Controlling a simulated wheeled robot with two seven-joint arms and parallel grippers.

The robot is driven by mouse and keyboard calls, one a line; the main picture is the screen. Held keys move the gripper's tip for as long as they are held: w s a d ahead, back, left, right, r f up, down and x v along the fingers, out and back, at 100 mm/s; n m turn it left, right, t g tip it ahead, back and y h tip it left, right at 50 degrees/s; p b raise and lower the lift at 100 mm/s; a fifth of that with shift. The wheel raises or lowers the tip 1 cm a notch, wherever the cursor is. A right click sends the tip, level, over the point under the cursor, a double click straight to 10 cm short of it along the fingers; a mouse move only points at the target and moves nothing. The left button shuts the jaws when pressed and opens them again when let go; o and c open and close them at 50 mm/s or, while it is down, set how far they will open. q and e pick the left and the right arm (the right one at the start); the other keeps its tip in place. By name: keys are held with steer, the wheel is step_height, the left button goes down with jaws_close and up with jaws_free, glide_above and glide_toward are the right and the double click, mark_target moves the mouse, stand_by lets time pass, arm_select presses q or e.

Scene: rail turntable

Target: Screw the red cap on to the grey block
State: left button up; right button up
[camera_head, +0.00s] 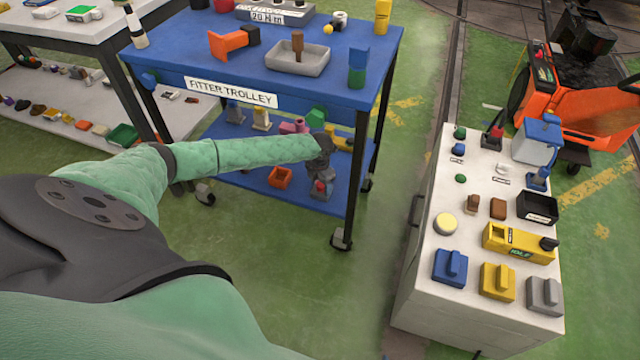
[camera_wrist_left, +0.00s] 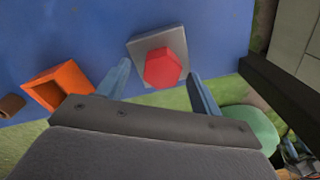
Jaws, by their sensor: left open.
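The grey block (camera_wrist_left: 146,48) lies on the blue lower shelf of the trolley. The red cap (camera_wrist_left: 163,69), six-sided, is on top of it; I cannot tell how far it is screwed in. In the head view the block (camera_head: 319,197) and the cap (camera_head: 319,186) show small below my left gripper (camera_head: 321,168). In the left wrist view my left gripper (camera_wrist_left: 158,70) is open, one finger to each side of the cap. I cannot tell if the fingers touch it. My right gripper is not in view.
An orange open box (camera_wrist_left: 59,86) sits left of the block on the shelf. The trolley's blue top (camera_head: 190,50) overhangs the shelf, and a dark leg (camera_head: 357,180) stands to the right. A white cabinet (camera_head: 425,270) with several small items stands further right.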

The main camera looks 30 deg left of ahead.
arm_select(q)
steer(key=shift+r+p, duration=1.45)
steer(key=shift+r, duration=0.55)
